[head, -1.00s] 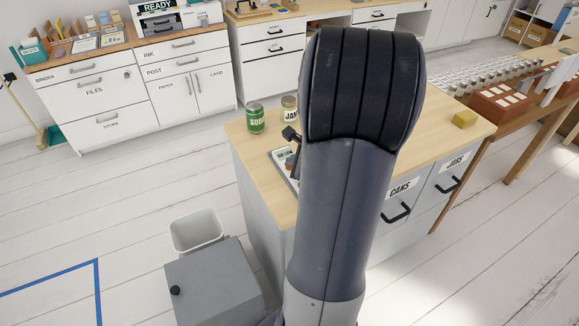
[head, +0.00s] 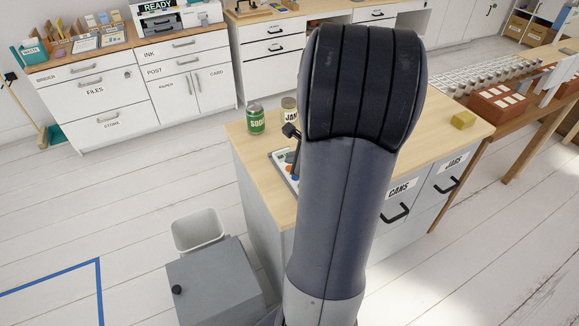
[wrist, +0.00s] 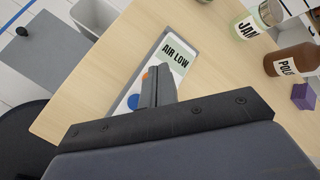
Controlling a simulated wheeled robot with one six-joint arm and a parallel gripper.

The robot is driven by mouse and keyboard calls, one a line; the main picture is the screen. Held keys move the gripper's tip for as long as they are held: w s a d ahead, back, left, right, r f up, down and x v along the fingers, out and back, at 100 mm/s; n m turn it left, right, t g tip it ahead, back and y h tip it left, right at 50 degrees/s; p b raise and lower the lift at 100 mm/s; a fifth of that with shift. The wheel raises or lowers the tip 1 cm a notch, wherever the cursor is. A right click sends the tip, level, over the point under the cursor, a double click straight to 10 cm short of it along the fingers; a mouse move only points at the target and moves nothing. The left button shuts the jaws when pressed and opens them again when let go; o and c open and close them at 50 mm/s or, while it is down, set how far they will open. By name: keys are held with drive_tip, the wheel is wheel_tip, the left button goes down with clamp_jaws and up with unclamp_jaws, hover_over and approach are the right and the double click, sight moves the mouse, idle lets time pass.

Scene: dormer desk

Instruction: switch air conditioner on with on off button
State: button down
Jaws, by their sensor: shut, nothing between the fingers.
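A flat control panel with a grey frame lies on the wooden counter, left of my arm in the head view (head: 279,155). A blue button (wrist: 132,101) and part of an orange one (wrist: 145,76) show below the label. My gripper (wrist: 158,72) is shut and empty, with its fingers over the panel and hiding part of its face. I cannot tell whether the fingertips touch it. In the head view my arm hides much of the gripper and some of the panel.
A brown bottle (wrist: 291,61) and a purple block (wrist: 304,96) stand to the right in the wrist view. A yellow block (head: 463,120) sits at the counter's right.

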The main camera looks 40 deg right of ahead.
wheel_tip(320, 180, up, 5)
drive_tip(key=p, duration=0.3)
drive_tip(key=shift+p, duration=0.4)
drive_tip(key=shift+f, duration=0.1)
idle(0.4)
